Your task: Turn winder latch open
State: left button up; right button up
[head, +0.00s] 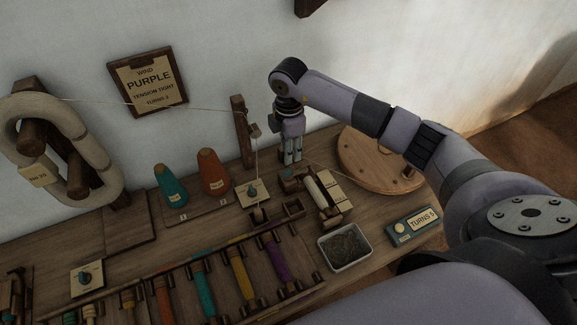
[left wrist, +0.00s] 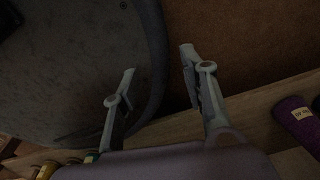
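The winder (head: 322,193), a dark wooden block with a pale roller, stands on the bench in the head view. Small dark wooden parts (head: 292,180) sit at its back left end; which one is the latch I cannot tell. My right gripper (head: 291,160) points down just above and behind these parts. Its fingers show as two narrow grey strips close together, and contact with the winder cannot be made out. My left gripper (left wrist: 157,88) shows only in the left wrist view, with its fingers wide apart and nothing between them.
A round wooden board (head: 375,165) lies right of the winder. A tray (head: 345,246) of dark bits and a "TURNS 5" box (head: 414,227) are in front. A wooden post (head: 243,130) with thread stands left of my right gripper. Colored bobbins (head: 240,275) fill a rack.

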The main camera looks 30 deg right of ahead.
aim_at(289, 171)
notch_tip(289, 171, down, 8)
jog(key=shift+r, duration=0.1)
jog(key=shift+f, duration=0.45)
pick_arm(q)
jog(key=shift+w+d+r, duration=0.1)
jog(key=shift+w+r, duration=0.15)
jog(key=shift+w, duration=0.65)
pick_arm(e)
grip_shut()
